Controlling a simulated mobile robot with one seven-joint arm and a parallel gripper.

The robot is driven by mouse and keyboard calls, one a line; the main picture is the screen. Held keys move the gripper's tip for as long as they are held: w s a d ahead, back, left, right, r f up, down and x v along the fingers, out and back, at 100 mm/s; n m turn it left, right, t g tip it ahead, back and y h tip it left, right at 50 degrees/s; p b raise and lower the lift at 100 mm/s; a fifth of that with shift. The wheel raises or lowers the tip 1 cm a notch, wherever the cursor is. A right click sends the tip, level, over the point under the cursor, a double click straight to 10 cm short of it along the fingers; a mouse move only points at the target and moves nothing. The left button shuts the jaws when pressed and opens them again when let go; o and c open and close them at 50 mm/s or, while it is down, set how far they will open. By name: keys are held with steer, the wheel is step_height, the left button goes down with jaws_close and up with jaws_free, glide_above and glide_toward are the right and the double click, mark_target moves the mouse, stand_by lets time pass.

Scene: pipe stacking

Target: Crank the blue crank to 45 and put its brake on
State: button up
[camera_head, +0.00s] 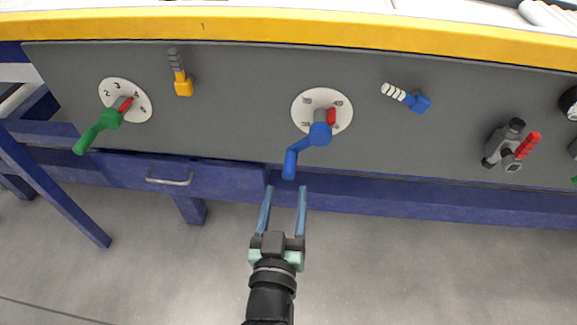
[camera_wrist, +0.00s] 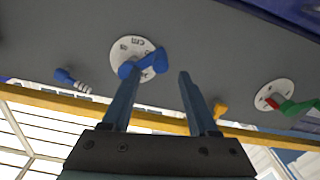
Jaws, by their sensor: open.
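The blue crank (camera_head: 319,134) is mounted on a white numbered dial (camera_head: 308,98) on the grey panel. Its handle hangs down and to the left, and a red pointer (camera_head: 332,116) shows at the upper right of its hub. The dial numbers are too small to read surely. The blue brake lever (camera_head: 418,102) with a white striped grip sits to the right, its grip pointing up-left. My gripper (camera_head: 285,188) is open and empty, just below the handle end. In the wrist view the blue crank (camera_wrist: 143,64) shows beyond the fingers (camera_wrist: 155,82).
A green crank (camera_head: 108,119) on its own dial and a yellow lever (camera_head: 182,86) are on the left. A grey valve with a red handle (camera_head: 527,145) is on the right. A drawer handle (camera_head: 169,180) sits below the panel. The floor below is clear.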

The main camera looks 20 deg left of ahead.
mark_target(288, 177)
steer(key=x, duration=0.7)
steer(key=shift+w+a, duration=0.2)
steer(key=shift+w, duration=0.2)
steer(key=shift+c, duration=0.3)
jaws_close()
stand_by(0.7)
